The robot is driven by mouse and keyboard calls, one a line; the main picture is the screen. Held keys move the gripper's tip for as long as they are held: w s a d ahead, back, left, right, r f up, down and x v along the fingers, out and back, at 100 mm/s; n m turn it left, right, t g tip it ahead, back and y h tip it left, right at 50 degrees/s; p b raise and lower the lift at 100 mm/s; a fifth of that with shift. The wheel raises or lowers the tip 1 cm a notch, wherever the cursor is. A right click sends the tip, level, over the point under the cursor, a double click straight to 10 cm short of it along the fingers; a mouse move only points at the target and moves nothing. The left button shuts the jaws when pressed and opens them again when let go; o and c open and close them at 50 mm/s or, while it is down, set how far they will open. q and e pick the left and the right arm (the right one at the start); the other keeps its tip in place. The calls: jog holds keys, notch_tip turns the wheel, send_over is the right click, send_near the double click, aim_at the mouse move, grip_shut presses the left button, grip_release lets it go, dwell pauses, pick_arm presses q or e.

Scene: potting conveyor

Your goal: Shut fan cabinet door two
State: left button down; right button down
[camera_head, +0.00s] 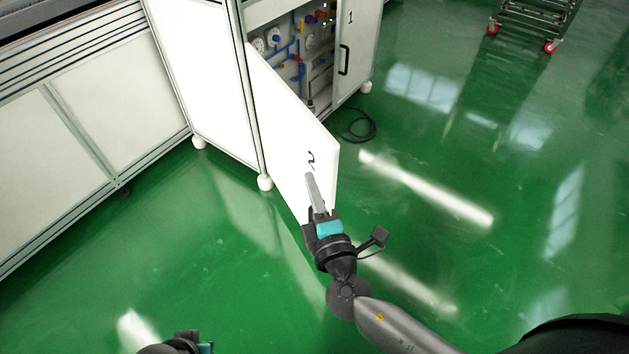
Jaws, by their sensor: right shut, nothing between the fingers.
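Fan cabinet door two (285,115) is a white panel marked "2". It stands open, swung out from the cabinet (250,14), with its numbered face towards me. My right gripper (313,180) is shut and empty. Its fingertips are in front of the door's numbered face, just below the "2" and near the free edge; I cannot tell whether they touch. The gripper hides the lower part of that edge. My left gripper (178,346) shows only partly at the bottom edge of the view, with its fingers out of sight.
Door one (357,40), with a black handle, is at the right of the cabinet opening. Gauges and blue pipes (292,50) show inside. A black cable (358,127) lies on the green floor. A wheeled rack (535,15) stands far right. The floor between is clear.

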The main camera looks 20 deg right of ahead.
aim_at(319, 149)
jog(key=w+d, duration=0.1)
jog(key=w, duration=0.2)
jog(key=w+d, duration=0.1)
jog(key=w, duration=0.2)
jog(key=w+d, duration=0.2)
jog(key=w, duration=0.1)
jog(key=shift+w+b, duration=0.15)
jog(key=shift+b, duration=0.15)
jog(key=shift+d, duration=0.1)
